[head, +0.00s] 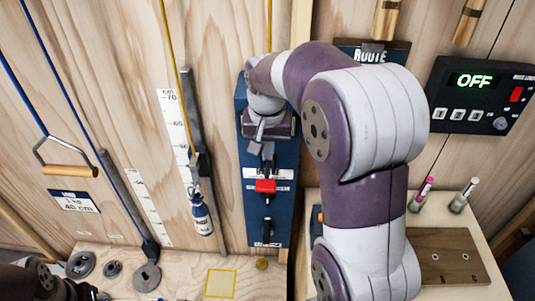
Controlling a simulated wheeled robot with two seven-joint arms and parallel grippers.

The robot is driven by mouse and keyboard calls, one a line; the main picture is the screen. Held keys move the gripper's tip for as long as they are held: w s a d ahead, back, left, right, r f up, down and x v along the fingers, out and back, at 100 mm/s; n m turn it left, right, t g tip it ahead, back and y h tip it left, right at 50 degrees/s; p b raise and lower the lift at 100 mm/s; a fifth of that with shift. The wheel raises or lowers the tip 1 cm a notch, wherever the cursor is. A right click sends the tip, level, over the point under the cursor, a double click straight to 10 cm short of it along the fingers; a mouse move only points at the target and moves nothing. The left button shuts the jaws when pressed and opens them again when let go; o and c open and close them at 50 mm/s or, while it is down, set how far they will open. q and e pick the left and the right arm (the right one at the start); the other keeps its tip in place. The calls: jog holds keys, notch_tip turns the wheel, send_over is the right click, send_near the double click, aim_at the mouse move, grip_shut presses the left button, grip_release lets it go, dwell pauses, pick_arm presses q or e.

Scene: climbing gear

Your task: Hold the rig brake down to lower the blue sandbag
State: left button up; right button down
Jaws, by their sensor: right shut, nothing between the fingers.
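A small blue bag with a white label (201,212), which looks like the sandbag, hangs low beside a grey rail, under a yellow cord. To its right is a tall blue panel (284,215) with a red block (265,186) and dark levers, apparently the rig brake. My right gripper (263,148) is in front of the panel's upper part, above the red block. It is shut with nothing in it. It hides what is behind it, and I cannot tell if it touches a lever. My left arm shows at the bottom left edge; its fingers do not show.
A white scale (173,125) is left of the rail. A wooden handle (69,171) hangs from a blue cord at left. Grey weight discs (147,277) are at lower left. A control box (483,98) reads OFF. Two markers (462,196) stand on the right shelf.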

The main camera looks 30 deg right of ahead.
aim_at(267, 183)
notch_tip(267, 183, down, 2)
jog(key=shift+w+d+f, duration=0.1)
jog(key=shift+f, duration=0.1)
jog(key=f, duration=0.1)
jog(key=f+p, duration=0.1)
jog(key=f, duration=0.1)
jog(key=f+p, duration=0.1)
jog(key=shift+s+a+f, duration=0.2)
jog(key=shift+s+f, duration=0.05)
pick_arm(q)
jog(key=shift+r, duration=0.95)
pick_arm(e)
jog(key=shift+s+f, duration=0.1)
jog(key=shift+f, duration=0.35)
pick_arm(q)
jog(key=shift+f, duration=0.1)
pick_arm(e)
jog(key=shift+f, duration=0.1)
